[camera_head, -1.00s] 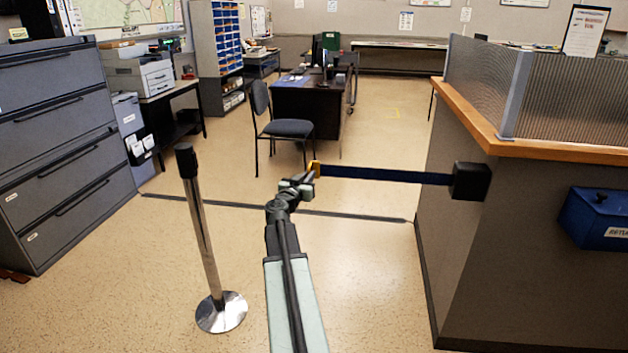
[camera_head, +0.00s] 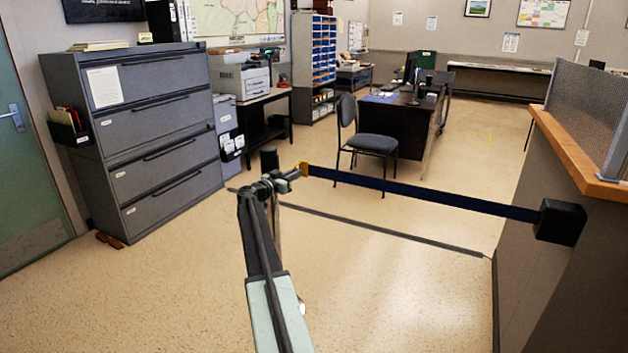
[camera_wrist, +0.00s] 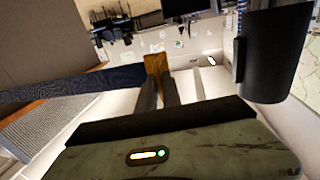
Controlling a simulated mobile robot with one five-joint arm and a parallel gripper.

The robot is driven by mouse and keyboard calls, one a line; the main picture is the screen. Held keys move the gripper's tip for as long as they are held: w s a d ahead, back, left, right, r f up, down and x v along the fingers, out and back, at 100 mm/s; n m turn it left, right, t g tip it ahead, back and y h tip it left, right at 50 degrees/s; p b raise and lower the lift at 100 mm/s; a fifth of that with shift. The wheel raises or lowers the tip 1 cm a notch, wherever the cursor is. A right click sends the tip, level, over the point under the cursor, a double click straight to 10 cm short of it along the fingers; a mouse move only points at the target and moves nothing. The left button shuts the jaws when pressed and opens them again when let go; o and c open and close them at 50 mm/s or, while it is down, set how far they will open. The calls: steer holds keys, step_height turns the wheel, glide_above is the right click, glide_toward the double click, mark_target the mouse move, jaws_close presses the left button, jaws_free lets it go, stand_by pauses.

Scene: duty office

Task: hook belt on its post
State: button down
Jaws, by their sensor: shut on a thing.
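A dark blue belt (camera_head: 420,194) runs from a black belt housing (camera_head: 560,221) on the counter's end, leftward to my gripper. The belt's yellow end clip (camera_head: 303,169) is held in my gripper (camera_head: 290,174); the clip also shows between the fingers (camera_wrist: 158,90) in the wrist view. The post's black head (camera_head: 269,158) stands just behind and left of my gripper in the head view. Its pole and base are mostly hidden behind my arm. In the wrist view the black post head (camera_wrist: 275,55) is large at the upper right, apart from the clip.
Grey filing cabinets (camera_head: 150,130) stand at the left beside a green door (camera_head: 30,180). A chair (camera_head: 368,143) and a dark desk (camera_head: 408,125) stand beyond the belt. The counter (camera_head: 555,150) is at the right.

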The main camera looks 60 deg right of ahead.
steer(key=w, duration=0.6)
steer(key=shift+a, duration=0.15)
steer(key=shift+r, duration=0.1)
steer(key=c, duration=1.8)
jaws_free()
